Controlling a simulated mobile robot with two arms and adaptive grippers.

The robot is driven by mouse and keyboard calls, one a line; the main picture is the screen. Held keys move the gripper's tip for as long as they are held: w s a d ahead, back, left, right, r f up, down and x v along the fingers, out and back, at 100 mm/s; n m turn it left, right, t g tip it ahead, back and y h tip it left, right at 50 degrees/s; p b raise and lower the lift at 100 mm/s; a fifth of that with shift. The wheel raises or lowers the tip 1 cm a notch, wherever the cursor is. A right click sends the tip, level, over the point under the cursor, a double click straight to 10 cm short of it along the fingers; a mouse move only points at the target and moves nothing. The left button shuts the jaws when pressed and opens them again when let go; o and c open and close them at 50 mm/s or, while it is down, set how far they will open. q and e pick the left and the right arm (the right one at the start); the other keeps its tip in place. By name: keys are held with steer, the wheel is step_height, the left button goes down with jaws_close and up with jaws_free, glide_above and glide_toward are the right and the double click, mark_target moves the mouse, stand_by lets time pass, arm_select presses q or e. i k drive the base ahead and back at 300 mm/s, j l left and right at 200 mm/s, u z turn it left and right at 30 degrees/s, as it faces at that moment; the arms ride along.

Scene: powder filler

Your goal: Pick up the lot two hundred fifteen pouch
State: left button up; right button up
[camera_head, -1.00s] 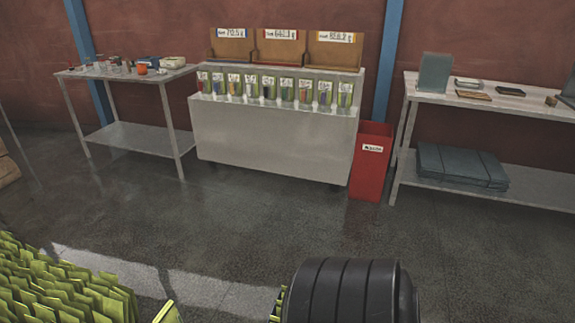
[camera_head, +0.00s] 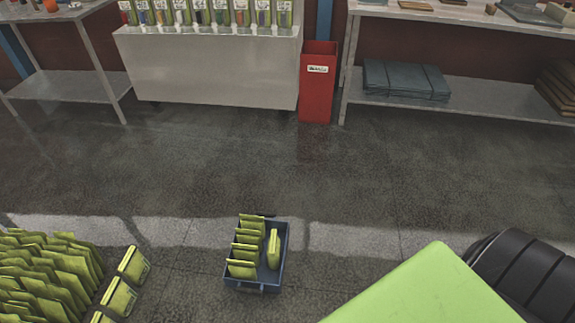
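Several yellow-green pouches (camera_head: 249,245) stand in a row in a small blue tray (camera_head: 284,262) on the floor, with one more pouch (camera_head: 273,249) apart at its right side. Many similar pouches (camera_head: 45,275) stand packed at the lower left, and a few (camera_head: 119,297) stand along their right edge. No lot number is legible, so I cannot tell which is lot two hundred fifteen. A large light-green flat surface (camera_head: 425,292) is close at the lower right; I cannot tell what it is. Neither gripper is in view.
A grey bench (camera_head: 215,68) with a row of labelled containers (camera_head: 198,13) stands at the back. A red bin (camera_head: 317,88) stands beside it. Metal tables (camera_head: 85,92) stand at left and right. The middle floor (camera_head: 230,170) is clear.

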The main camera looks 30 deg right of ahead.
mark_target(274, 249)
steer(key=z, duration=0.8)
steer(key=i+l+z, duration=0.45)
steer(key=i+l, duration=0.4)
steer(key=i+l+z, duration=0.3)
steer(key=i, duration=0.3)
steer(key=i+z, duration=0.3)
steer(key=i, duration=0.35)
steer(key=i+u, duration=0.25)
steer(key=u, duration=0.15)
steer(key=i+l+u, duration=0.15)
steer(key=u, duration=0.25)
steer(key=i+l+u, duration=0.25)
steer(key=u, duration=0.15)
steer(key=i+u, duration=0.15)
steer(key=u, duration=0.3)
steer(key=i+l+u, duration=0.1)
steer(key=u, duration=0.35)
steer(key=i+l+u, duration=0.1)
steer(key=u, duration=0.35)
steer(key=i+l+u, duration=0.2)
steer(key=u, duration=0.25)
steer(key=l+u, duration=0.2)
steer(key=u, duration=0.25)
steer(key=i+l, duration=0.05)
